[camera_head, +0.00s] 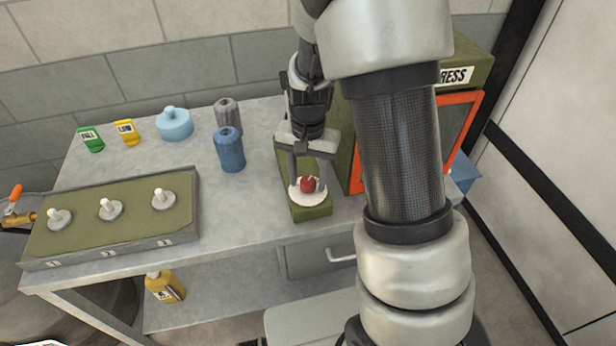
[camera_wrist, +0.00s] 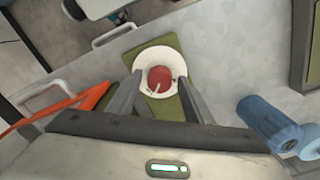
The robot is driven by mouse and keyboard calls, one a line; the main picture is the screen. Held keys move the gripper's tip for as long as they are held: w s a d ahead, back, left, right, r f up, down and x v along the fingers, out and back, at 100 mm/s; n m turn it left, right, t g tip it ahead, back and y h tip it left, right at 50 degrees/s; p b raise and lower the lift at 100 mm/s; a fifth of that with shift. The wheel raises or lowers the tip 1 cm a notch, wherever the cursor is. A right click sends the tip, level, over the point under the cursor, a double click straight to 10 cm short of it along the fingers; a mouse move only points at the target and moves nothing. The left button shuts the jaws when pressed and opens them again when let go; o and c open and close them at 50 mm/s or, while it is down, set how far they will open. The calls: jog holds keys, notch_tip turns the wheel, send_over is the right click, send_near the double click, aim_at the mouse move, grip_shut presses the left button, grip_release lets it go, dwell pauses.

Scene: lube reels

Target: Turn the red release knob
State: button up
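The red release knob (camera_head: 308,184) sits at the centre of a round white plate (camera_head: 296,197) on the front of a green base (camera_head: 312,212). In the wrist view the knob (camera_wrist: 160,78) shows a pale line on its top, and the white plate (camera_wrist: 145,60) surrounds it. My gripper (camera_head: 309,180) points down over the knob, its two fingers apart. In the wrist view the fingers of my gripper (camera_wrist: 158,90) lie on either side of the knob, with gaps visible. Whether the fingertips reach down to the knob's height is hard to tell.
A blue bottle (camera_head: 230,150), a grey bottle (camera_head: 227,114) and a light blue pot (camera_head: 174,124) stand left of the green base. A green panel with white knobs (camera_head: 120,215) lies further left. The orange-framed door (camera_head: 463,135) is close on the right. Bare tabletop (camera_head: 240,205) lies between.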

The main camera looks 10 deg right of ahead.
aim_at(308, 181)
dwell(0.3)
notch_tip(308, 181, up, 17)
jog(key=shift+r+p, duration=0.2)
jog(key=shift+p, duration=0.1)
dwell(0.4)
jog(key=s+r+n+t, duration=0.2)
jog(key=s+r+n, duration=0.1)
jog(key=s, duration=0.6)
jog(key=s+r+n+t, duration=0.3)
jog(key=s+r, duration=0.2)
jog(key=s, duration=0.3)
jog(key=shift+s+d+t, duration=0.2)
jog(key=shift+s+t, duration=0.1)
jog(key=shift+s, duration=0.1)
jog(key=shift+w, duration=0.1)
dwell(0.7)
